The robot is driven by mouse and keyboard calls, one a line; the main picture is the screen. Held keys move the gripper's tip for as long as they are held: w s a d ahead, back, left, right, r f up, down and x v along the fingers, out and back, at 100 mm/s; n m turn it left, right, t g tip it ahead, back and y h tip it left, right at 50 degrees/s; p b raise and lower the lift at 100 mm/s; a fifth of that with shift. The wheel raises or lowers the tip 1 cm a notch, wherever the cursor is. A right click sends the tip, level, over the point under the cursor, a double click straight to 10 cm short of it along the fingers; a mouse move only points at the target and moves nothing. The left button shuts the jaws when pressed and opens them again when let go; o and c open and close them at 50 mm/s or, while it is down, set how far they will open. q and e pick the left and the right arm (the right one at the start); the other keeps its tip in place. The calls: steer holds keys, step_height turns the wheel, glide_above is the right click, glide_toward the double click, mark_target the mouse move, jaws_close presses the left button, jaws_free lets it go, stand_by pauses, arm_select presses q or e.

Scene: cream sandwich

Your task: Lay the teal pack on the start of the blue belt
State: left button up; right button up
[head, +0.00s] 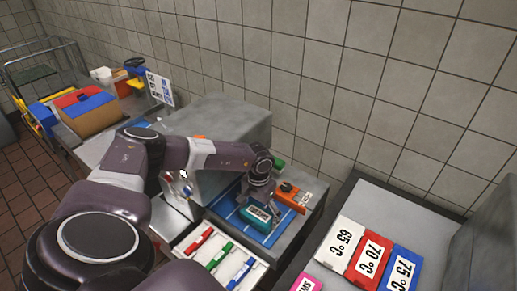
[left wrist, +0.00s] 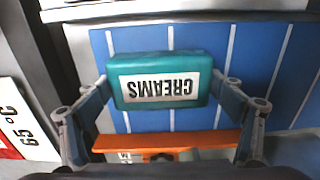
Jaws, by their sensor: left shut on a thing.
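The teal pack (head: 258,217) with a white CREAMS label is over the blue belt (head: 226,207) in the head view. In the left wrist view the teal pack (left wrist: 160,61) lies between the two fingers of my left gripper (left wrist: 159,88), which is shut on it. White lines cross the blue belt (left wrist: 257,58) beneath it. My left gripper (head: 261,206) comes down on the pack from above in the head view. I cannot tell whether the pack touches the belt or hangs just above it. My right gripper is out of view.
A grey machine housing (head: 232,125) stands behind the belt. A tray with red, green and blue pieces (head: 222,255) is in front. Temperature cards (head: 370,258) lie on the right-hand counter. A cardboard box (head: 88,115) is far left.

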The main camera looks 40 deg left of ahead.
mark_target(259, 213)
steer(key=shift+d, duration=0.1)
arm_select(q)
steer(key=shift+f, duration=0.15)
steer(key=o, duration=1.2)
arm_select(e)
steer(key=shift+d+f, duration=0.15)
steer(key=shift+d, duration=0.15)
arm_select(q)
steer(key=shift+r, duration=0.35)
steer(key=shift+r+b, duration=2.35)
steer(key=shift+r, duration=3.5)
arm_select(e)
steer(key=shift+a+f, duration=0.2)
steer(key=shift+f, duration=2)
arm_select(q)
steer(key=shift+d, duration=0.1)
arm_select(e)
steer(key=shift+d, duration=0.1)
